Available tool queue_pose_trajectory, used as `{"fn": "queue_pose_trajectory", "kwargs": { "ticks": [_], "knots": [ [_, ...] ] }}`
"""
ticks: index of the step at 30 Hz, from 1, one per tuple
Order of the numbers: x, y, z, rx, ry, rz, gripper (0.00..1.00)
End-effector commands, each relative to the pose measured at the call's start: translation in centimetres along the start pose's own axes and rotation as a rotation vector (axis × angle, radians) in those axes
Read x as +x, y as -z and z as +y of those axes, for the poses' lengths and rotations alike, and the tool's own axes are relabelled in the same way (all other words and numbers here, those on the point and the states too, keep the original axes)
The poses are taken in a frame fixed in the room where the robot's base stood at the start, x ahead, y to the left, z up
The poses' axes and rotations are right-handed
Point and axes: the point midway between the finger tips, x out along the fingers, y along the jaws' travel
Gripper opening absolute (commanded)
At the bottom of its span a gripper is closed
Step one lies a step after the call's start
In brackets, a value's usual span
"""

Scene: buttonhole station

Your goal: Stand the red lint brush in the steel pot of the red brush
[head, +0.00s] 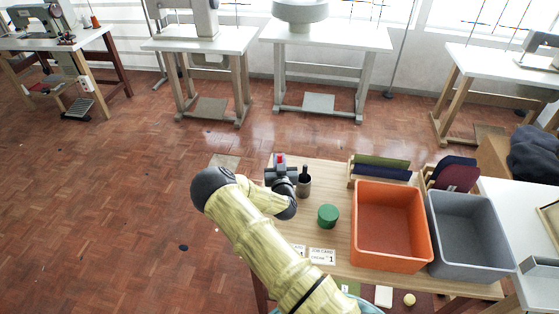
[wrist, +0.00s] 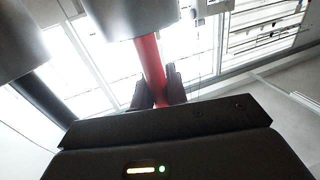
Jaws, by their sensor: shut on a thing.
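The red lint brush shows in the wrist view (wrist: 150,60) as a red handle between the two dark fingers of my gripper (wrist: 160,90). In the head view, a small red part of the brush (head: 280,158) shows at the top of my gripper (head: 281,173), over the table's back left. The wrist picture appears upside down. There the brush runs past the rim of a grey steel pot (wrist: 125,15) and is hidden beyond it; whether its end is inside or behind the pot is unclear. In the head view my gripper hides this pot.
A second steel pot (head: 304,188) with a dark-handled brush (head: 304,172) stands close right of my gripper. A green round tin (head: 328,215), an orange bin (head: 361,240) and a grey bin (head: 440,250) stand further right. Cards (head: 321,256) lie at the front.

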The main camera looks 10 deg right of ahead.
Motion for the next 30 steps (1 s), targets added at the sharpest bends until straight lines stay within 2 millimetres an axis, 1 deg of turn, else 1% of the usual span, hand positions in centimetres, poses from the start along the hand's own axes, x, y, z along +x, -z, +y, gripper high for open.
{"fn": "queue_pose_trajectory", "kwargs": {
  "ticks": [5, 6, 8, 9, 17, 22, 26, 30],
  "knots": [
    [0.0, 0.1, 0.0, 0.0, 0.0, 0.0, 0.0],
    [0.0, 0.1, 0.0, 0.0, 0.0, 0.0, 0.21],
    [0.0, 0.1, 0.0, 0.0, 0.0, 0.0, 0.32],
    [0.0, 0.1, 0.0, 0.0, 0.0, 0.0, 0.4],
    [0.0, 0.0, 0.0, 0.0, 0.0, 0.0, 0.4],
    [-0.6, -0.1, 0.0, 0.0, -0.002, -0.002, 0.4],
    [-2.0, -0.1, 0.0, 0.0, -0.001, -0.002, 0.4],
    [-4.2, -0.2, 0.0, -0.001, -0.002, -0.002, 0.4]
  ]
}}
